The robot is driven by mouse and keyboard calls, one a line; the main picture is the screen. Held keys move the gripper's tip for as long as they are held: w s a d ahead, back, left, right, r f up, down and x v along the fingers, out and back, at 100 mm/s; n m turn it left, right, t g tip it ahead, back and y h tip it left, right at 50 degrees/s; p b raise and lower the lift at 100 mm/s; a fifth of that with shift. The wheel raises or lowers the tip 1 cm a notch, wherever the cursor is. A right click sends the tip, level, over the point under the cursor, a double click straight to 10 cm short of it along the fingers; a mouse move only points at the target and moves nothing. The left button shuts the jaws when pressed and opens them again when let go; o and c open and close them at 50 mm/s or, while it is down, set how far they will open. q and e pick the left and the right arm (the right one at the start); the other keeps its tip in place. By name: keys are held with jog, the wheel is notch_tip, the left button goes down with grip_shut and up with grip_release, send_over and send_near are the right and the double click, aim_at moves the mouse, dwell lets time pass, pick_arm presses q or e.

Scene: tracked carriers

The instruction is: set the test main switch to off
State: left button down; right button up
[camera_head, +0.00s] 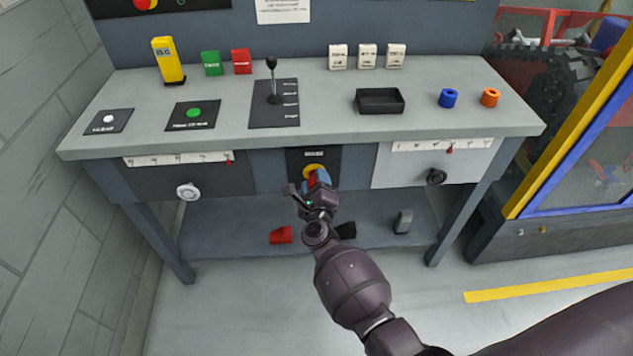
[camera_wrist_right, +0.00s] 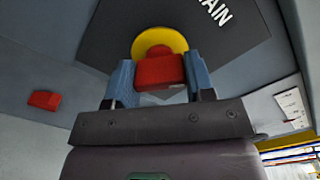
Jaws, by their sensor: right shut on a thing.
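The main switch is a red handle (camera_wrist_right: 160,72) on a yellow disc (camera_wrist_right: 158,40), set on a black plate (camera_wrist_right: 205,50) lettered "MAIN" in the right wrist view. In the head view the plate (camera_head: 330,156) is on the bench front, and the yellow disc (camera_head: 309,170) shows just above my gripper. My right gripper (camera_head: 318,179) is at the switch with its blue fingers on both sides of the red handle, shut on it. It also shows in the right wrist view (camera_wrist_right: 158,84). The fingers partly hide the handle, so its exact turn is hard to tell. My left gripper is out of view.
A lever (camera_head: 272,80), a black tray (camera_head: 380,101) and buttons are on the bench top. A red piece (camera_head: 281,235) lies on the lower shelf. The floor in front is clear.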

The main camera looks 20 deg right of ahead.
jog(key=n+p, duration=0.1)
jog(key=n, duration=0.2)
jog(key=shift+r+n, duration=0.15)
jog(key=shift+n, duration=1.25)
jog(key=shift+n+p, duration=0.4)
jog(key=shift+n, duration=0.6)
jog(key=o, duration=0.9)
jog(key=shift+s, duration=0.1)
